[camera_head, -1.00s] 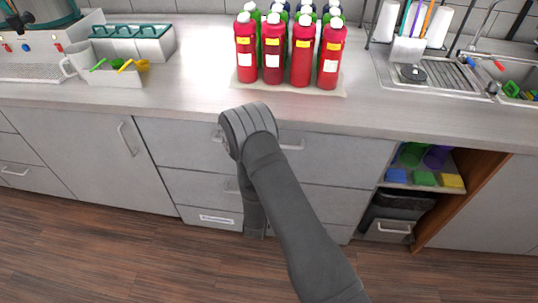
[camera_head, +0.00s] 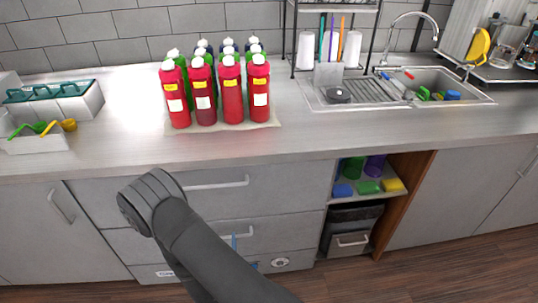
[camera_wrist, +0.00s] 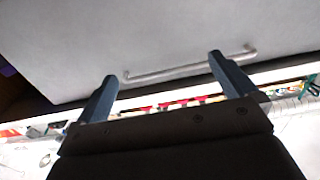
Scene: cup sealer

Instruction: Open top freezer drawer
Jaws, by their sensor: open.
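A grey drawer stack stands under the counter in the head view. Its top drawer front (camera_head: 285,192) is closed, with a bar handle (camera_head: 215,184). The lower drawer fronts also look closed and are partly hidden behind my arm. My gripper (camera_head: 244,254) is mostly hidden by my arm; its blue fingers show low in front of the lower drawers. In the wrist view my gripper (camera_wrist: 164,76) is open and empty. A bar handle (camera_wrist: 185,70) on a pale front lies beyond the fingertips, spanning between them. I cannot tell which drawer it belongs to, or whether the fingers touch it.
Red bottles (camera_head: 205,95) stand in rows on a mat on the counter. A sink (camera_head: 440,85) is at the right. Below is an open shelf with coloured blocks (camera_head: 368,187) and a bin (camera_head: 350,240). A caddy (camera_head: 55,100) stands at the left.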

